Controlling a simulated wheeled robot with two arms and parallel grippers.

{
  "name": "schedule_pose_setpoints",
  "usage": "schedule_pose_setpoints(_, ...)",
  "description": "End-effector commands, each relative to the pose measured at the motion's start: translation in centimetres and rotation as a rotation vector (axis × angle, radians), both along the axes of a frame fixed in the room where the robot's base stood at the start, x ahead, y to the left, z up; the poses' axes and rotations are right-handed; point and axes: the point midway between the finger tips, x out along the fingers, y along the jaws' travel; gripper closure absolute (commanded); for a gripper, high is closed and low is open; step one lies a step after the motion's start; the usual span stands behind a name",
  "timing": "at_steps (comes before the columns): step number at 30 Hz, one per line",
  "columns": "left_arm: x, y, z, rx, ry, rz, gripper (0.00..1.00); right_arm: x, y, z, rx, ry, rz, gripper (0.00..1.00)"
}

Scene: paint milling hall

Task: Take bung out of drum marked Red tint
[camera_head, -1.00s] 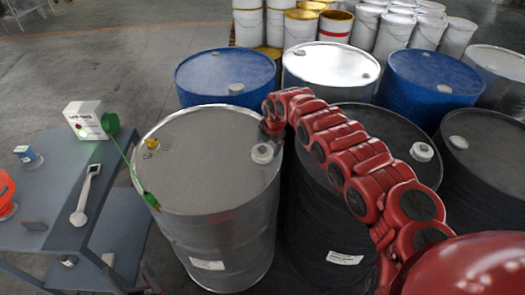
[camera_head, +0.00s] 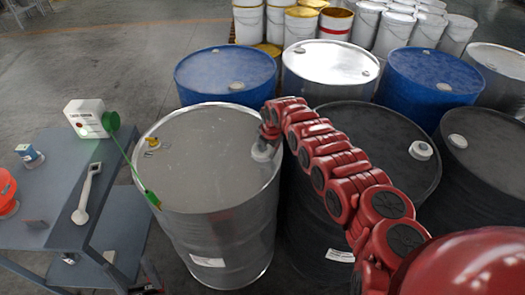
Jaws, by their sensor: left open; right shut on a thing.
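A grey-topped steel drum (camera_head: 205,170) stands in the middle, with a white label (camera_head: 207,262) too small to read. A pale bung (camera_head: 263,153) is at the right side of its lid, partly covered by my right gripper (camera_head: 268,141). My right gripper reaches in from the right across the dark drum and is shut on this bung. I cannot tell whether the bung is clear of its hole. A small yellow fitting (camera_head: 152,142) sits at the lid's left. A green clamp (camera_head: 152,199) grips the front left rim. My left gripper is not in view.
A dark drum (camera_head: 345,125) stands close on the right under my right arm. Blue drums (camera_head: 225,70) and a white-topped drum (camera_head: 330,62) stand behind. A grey cart (camera_head: 120,160) at left carries a white box (camera_head: 88,117), whose green cable runs to the clamp.

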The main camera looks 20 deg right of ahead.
Motion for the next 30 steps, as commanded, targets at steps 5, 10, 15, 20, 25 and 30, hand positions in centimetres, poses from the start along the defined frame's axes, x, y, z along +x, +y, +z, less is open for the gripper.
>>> schedule_pose_setpoints(5,0.0,0.0,0.0,0.0,0.0,0.0,0.35,0.0,0.0,0.0,0.0,0.0,0.0,0.83)
schedule_pose_setpoints(10,0.0,0.0,0.2,0.0,0.0,0.0,0.35,0.0,0.0,0.3,0.0,-0.001,0.0,0.83)
schedule_pose_setpoints(15,0.0,0.0,1.2,0.0,0.0,0.0,0.35,0.0,0.0,1.9,0.0,-0.001,0.0,0.83)
schedule_pose_setpoints(20,0.0,0.0,3.6,0.0,0.0,0.0,0.35,-0.3,0.1,4.6,0.0,0.002,-0.001,0.83)
schedule_pose_setpoints(25,0.0,0.0,8.9,0.0,-0.001,0.0,0.35,-2.5,1.5,5.5,0.0,0.006,0.0,0.83)
schedule_pose_setpoints(30,0.0,0.0,13.4,0.0,0.0,0.0,0.35,-5.6,3.9,5.6,-0.005,0.007,0.005,0.83)
